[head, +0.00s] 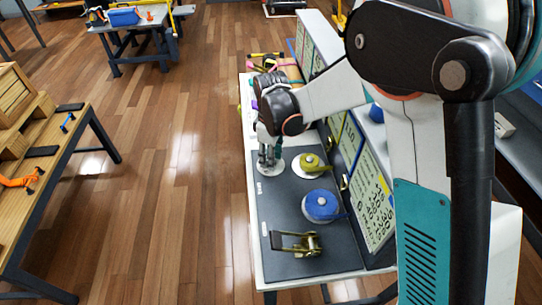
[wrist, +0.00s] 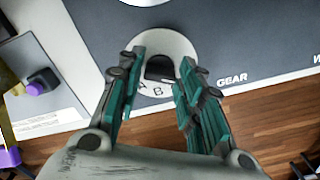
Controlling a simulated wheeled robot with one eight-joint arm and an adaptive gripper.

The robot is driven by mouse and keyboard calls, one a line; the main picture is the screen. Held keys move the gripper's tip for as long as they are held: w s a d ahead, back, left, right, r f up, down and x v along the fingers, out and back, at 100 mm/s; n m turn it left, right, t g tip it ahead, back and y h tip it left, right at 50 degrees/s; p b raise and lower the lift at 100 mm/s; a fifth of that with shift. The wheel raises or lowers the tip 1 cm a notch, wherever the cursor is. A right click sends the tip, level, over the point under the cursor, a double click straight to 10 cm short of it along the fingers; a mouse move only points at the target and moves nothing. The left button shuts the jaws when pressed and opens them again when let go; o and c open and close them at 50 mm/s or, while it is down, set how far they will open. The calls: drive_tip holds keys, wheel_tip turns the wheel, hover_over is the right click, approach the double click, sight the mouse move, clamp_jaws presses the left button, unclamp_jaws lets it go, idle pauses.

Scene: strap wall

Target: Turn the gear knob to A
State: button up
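The gear knob (wrist: 160,68) is a black piece on a round white dial (wrist: 152,42) in the wrist view. The dial carries the letters A and B on its near side, between my fingers. The word GEAR is printed on the dark panel (wrist: 240,40) to the right. My gripper (wrist: 161,60) is open, its two teal-padded fingers on either side of the knob with a gap at each side. In the head view my gripper (head: 268,158) points down over the white dial (head: 276,171); the knob is hidden there. I cannot tell which letter the knob points to.
On the same bench are a yellow-green strap roll (head: 311,163), a blue strap roll (head: 321,205) and a ratchet buckle (head: 296,243). A lettered upright board (head: 370,195) stands along the right. A purple-topped piece (wrist: 38,88) lies left in the wrist view. Open floor lies left of the bench.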

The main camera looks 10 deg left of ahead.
drive_tip(key=c, duration=0.4)
drive_tip(key=m, duration=0.5)
drive_tip(key=shift+m, duration=0.4)
drive_tip(key=m, duration=1.1)
drive_tip(key=shift+m, duration=0.4)
drive_tip(key=m, duration=0.5)
drive_tip(key=shift+a+m, duration=0.1)
drive_tip(key=shift+m, duration=0.6)
